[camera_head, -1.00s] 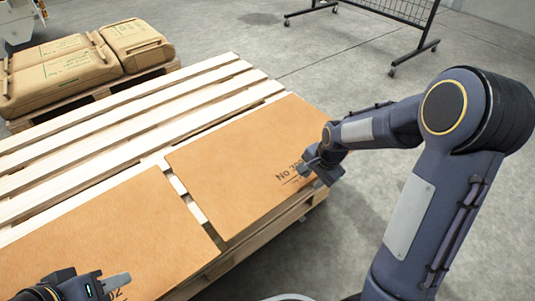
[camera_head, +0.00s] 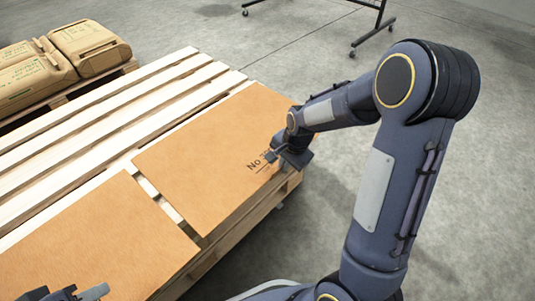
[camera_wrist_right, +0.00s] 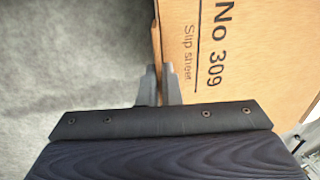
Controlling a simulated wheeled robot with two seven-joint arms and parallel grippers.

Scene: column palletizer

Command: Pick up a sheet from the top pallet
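Two brown slip sheets lie flat on a wooden pallet (camera_head: 75,119). The right sheet (camera_head: 205,150), marked "No 309", also shows in the right wrist view (camera_wrist_right: 255,85). The left sheet (camera_head: 95,240) lies nearer, across a narrow gap. My right gripper (camera_head: 272,156) is at the right sheet's outer edge, near its printed label. In the right wrist view its two fingers (camera_wrist_right: 160,88) are a small gap apart, with the sheet's edge near that gap; I cannot tell whether they touch it. My left gripper (camera_head: 92,293) is at the bottom left over the left sheet, mostly cut off.
Brown sacks (camera_head: 85,48) lie on another pallet (camera_head: 128,68) at the back left. A dark wheeled rack (camera_head: 370,22) stands at the back. The grey floor (camera_head: 440,210) to the right is clear.

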